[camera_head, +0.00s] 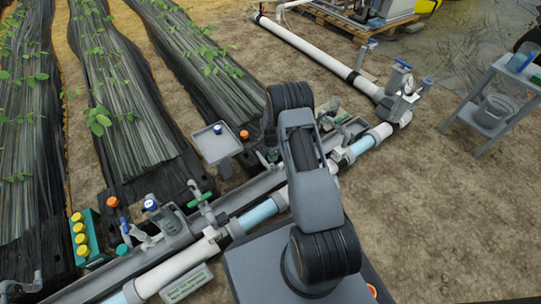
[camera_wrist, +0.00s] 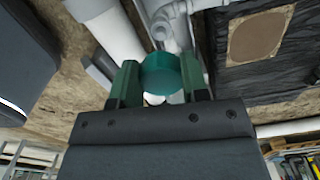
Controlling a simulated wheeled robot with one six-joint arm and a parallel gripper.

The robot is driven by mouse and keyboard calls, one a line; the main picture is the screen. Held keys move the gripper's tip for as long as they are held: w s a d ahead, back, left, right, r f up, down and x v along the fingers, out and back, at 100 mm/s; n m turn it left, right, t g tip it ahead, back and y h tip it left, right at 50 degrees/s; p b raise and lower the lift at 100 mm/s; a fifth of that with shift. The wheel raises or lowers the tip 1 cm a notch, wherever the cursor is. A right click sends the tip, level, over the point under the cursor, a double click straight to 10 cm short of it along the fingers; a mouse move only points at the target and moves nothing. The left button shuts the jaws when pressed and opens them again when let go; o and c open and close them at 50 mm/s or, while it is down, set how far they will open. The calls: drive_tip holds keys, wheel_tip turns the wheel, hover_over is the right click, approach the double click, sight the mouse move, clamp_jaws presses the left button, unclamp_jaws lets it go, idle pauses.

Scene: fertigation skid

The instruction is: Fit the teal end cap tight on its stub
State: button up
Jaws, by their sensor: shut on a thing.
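The teal end cap (camera_wrist: 163,74) is between the green fingers of my gripper (camera_wrist: 161,82) in the wrist view, with one finger against each side. My gripper is shut on it. Grey pipe fittings (camera_wrist: 172,28) show just beyond the cap. The cap hides its far side, so I cannot tell whether it sits on the stub or how tightly. In the head view my arm hides the gripper and the held cap. A small teal piece (camera_head: 123,249) shows by the pipework at lower left there; I cannot tell what it is.
A white and blue pipe line (camera_head: 183,262) with valves runs diagonally past my base. A small grey tray (camera_head: 216,144) stands beyond it. Planted black rows (camera_head: 120,100) lie at upper left. A grey trolley (camera_head: 495,105) stands at right, with bare ground before it.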

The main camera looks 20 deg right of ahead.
sight(273, 167)
drive_tip(key=n, duration=0.5)
drive_tip(key=shift+s+d+f+p, duration=0.1)
drive_tip(key=shift+s+p, duration=0.05)
drive_tip(key=shift+p, duration=0.2)
drive_tip(key=n, duration=0.5)
drive_tip(key=shift+s+f, duration=0.1)
drive_tip(key=n, duration=0.3)
drive_tip(key=n+p, duration=0.1)
drive_tip(key=n, duration=0.1)
drive_tip(key=shift+d+f, duration=0.15)
drive_tip(key=shift+d, duration=0.1)
drive_tip(key=n, duration=0.4)
drive_tip(key=shift+s+d+f+n, duration=0.1)
drive_tip(key=shift+n, duration=0.3)
drive_tip(key=shift+f+b, duration=1.05)
drive_tip(key=shift+f, duration=0.5)
drive_tip(key=shift+f+b, duration=1.2)
drive_tip(key=o, duration=0.6)
drive_tip(key=shift+o, duration=0.2)
